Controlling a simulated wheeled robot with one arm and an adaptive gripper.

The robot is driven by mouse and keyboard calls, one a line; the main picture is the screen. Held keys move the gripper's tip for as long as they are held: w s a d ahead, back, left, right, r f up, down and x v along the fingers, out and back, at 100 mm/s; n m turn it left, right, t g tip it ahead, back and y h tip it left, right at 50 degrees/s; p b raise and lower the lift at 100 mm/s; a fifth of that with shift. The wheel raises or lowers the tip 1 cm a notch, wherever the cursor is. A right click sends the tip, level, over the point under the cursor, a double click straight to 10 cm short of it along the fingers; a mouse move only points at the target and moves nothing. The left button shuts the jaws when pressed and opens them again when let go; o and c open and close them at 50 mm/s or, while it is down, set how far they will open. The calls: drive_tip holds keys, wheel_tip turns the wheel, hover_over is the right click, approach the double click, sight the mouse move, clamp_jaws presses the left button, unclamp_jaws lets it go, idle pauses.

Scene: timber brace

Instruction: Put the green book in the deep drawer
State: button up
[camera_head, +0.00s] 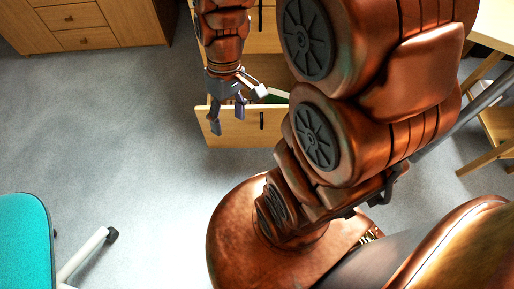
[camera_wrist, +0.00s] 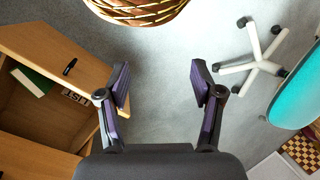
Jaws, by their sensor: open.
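The green book (camera_wrist: 32,79) lies inside the open drawer (camera_wrist: 62,48) at the left of the wrist view, with its pale page edge showing. In the head view only a small green part of it (camera_head: 275,99) shows behind the drawer front (camera_head: 232,131); my arm hides the rest. My gripper (camera_head: 236,111) is open above the drawer front in the head view. In the wrist view my gripper (camera_wrist: 160,85) has its fingers wide apart with only floor between them, to the right of the drawer.
A dark item with white lettering (camera_wrist: 76,97) is in the drawer near its front. A teal chair (camera_head: 22,240) stands at lower left, a wooden cabinet (camera_head: 85,28) at upper left, and a wooden stool (camera_head: 494,135) at right. A chequered board (camera_wrist: 302,153) shows at lower right. Floor left of the drawer is clear.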

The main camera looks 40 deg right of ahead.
drive_tip(key=s+a+r+m+g+h, duration=0.1)
drive_tip(key=s+r+m+h, duration=0.1)
drive_tip(key=s, duration=1)
drive_tip(key=shift+r, duration=0.3)
drive_tip(key=shift+r, duration=0.1)
